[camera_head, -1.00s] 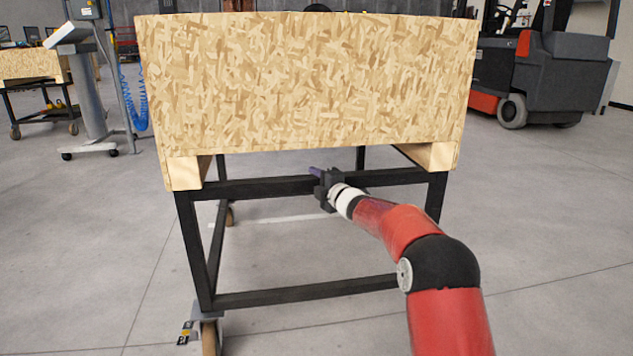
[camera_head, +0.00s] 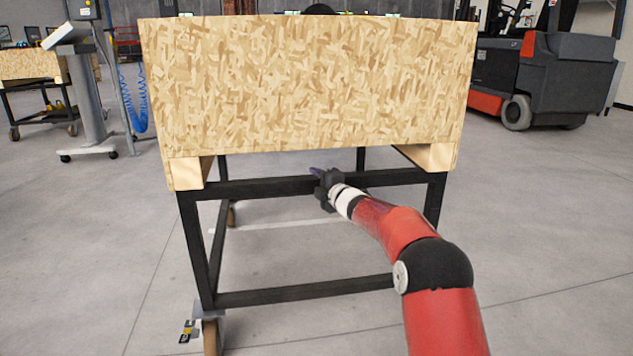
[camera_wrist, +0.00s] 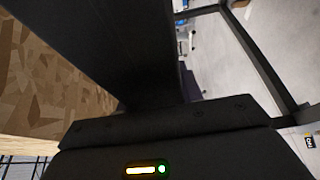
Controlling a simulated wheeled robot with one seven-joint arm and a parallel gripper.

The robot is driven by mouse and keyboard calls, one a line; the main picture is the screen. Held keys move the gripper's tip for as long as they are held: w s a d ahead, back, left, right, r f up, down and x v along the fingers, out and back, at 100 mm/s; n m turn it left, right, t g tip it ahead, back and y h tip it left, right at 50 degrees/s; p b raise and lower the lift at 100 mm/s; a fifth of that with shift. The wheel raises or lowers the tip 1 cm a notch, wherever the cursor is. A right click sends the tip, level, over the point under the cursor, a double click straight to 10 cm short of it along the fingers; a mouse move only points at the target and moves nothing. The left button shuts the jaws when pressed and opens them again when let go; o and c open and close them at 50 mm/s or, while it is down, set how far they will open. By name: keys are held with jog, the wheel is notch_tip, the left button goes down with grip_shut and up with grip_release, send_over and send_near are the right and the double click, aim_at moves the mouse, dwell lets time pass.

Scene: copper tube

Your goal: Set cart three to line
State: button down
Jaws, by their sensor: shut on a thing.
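The cart is a black metal frame (camera_head: 300,298) on castors that carries a large chipboard box (camera_head: 310,85). It stands straight in front of me in the head view. My gripper (camera_head: 322,180) is at the middle of the frame's upper front bar (camera_head: 262,187) and is shut on that bar. In the wrist view the dark bar and gripper body fill the middle, with the chipboard (camera_wrist: 45,90) at the left. A front castor (camera_head: 211,337) shows at the lower left. A white floor line (camera_head: 268,223) shows through the frame, under the cart.
Another cart with a wooden box (camera_head: 30,66) stands at the far left. A grey stand (camera_head: 90,95) on castors and a blue coiled hose (camera_head: 139,105) are nearby. A red and grey forklift (camera_head: 545,75) is at the back right. The floor on both sides is clear.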

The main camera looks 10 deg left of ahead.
jog(key=c, duration=0.9)
grip_release()
jog(key=shift+d, duration=0.1)
jog(key=b+v, duration=0.1)
jog(key=v, duration=0.6)
jog(key=shift+s+d, duration=0.15)
jog(key=shift+s, duration=0.2)
